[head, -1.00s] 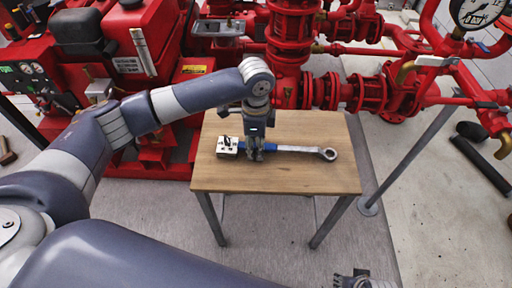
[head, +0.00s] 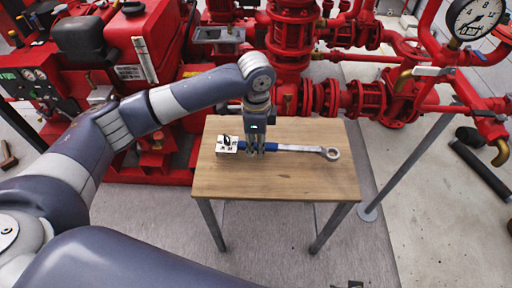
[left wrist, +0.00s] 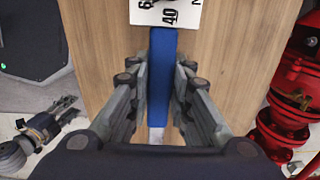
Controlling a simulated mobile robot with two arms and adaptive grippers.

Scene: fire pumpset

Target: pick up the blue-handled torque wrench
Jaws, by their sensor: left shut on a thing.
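The torque wrench (head: 300,148) lies across the small wooden table, its blue handle to the left and its silver ring end to the right. My left gripper (head: 256,153) comes down from above and is shut on the blue handle. In the left wrist view the handle (left wrist: 159,85) runs between the fingers of the left gripper (left wrist: 160,72). Whether the wrench is clear of the tabletop cannot be told. My right gripper (left wrist: 45,128) shows off to the left in that view, away from the wrench; its jaws are unclear.
A white block with black numbers (head: 227,145) sits at the handle's left end; whether it is joined to it is unclear. The wooden table (head: 280,180) is otherwise bare. Red pump pipework (head: 370,98) stands close behind, with a pressure gauge (head: 476,17) at upper right.

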